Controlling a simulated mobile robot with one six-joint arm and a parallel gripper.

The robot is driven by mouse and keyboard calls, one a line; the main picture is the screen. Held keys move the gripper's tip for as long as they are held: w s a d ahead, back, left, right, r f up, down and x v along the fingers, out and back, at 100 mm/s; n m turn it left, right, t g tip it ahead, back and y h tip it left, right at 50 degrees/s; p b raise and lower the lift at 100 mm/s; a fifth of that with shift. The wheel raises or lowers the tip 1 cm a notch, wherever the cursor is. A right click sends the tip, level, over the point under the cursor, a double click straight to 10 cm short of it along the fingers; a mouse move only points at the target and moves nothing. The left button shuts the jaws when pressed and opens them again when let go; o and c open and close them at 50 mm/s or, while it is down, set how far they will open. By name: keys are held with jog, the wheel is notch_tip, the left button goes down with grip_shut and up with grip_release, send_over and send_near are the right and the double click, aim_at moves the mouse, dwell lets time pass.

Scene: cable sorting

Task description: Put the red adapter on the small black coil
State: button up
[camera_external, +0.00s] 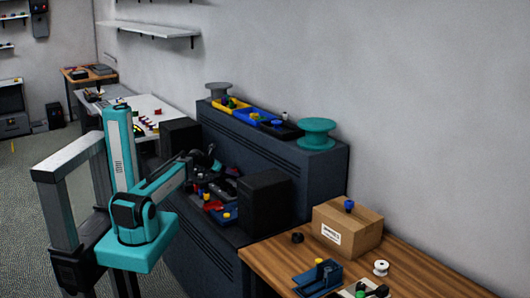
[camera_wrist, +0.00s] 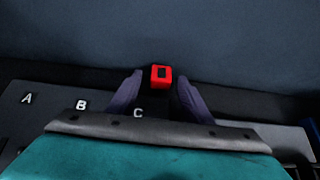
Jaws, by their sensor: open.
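The red adapter (camera_wrist: 161,71), a small block with a dark opening, shows in the wrist view against a dark surface. My gripper (camera_wrist: 159,83) has its two dark fingers spread, with the adapter between or just beyond their tips; I cannot tell whether they touch it. In the external view my gripper (camera_external: 214,158) is at the dark bench, its fingers too small to make out. A small black ring-shaped item (camera_external: 297,237), which looks like the small black coil, lies on the wooden table left of the cardboard box.
The grey board lettered A, B, C (camera_wrist: 62,103) lies below the adapter in the wrist view. A black box (camera_external: 264,201) stands right of the gripper. The wooden table (camera_external: 275,258) holds a cardboard box (camera_external: 345,230), a white spool (camera_external: 381,268) and a blue holder (camera_external: 316,280).

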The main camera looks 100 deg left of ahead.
jog(key=shift+w+a+f, duration=0.1)
dwell(0.5)
grip_shut()
dwell(0.3)
jog(key=shift+r, duration=0.65)
notch_tip(320, 180, up, 10)
jog(key=b, duration=0.1)
jog(key=s+d+b, duration=1.4)
jog(key=b, duration=0.2)
jog(key=shift+b, duration=0.3)
dwell(0.4)
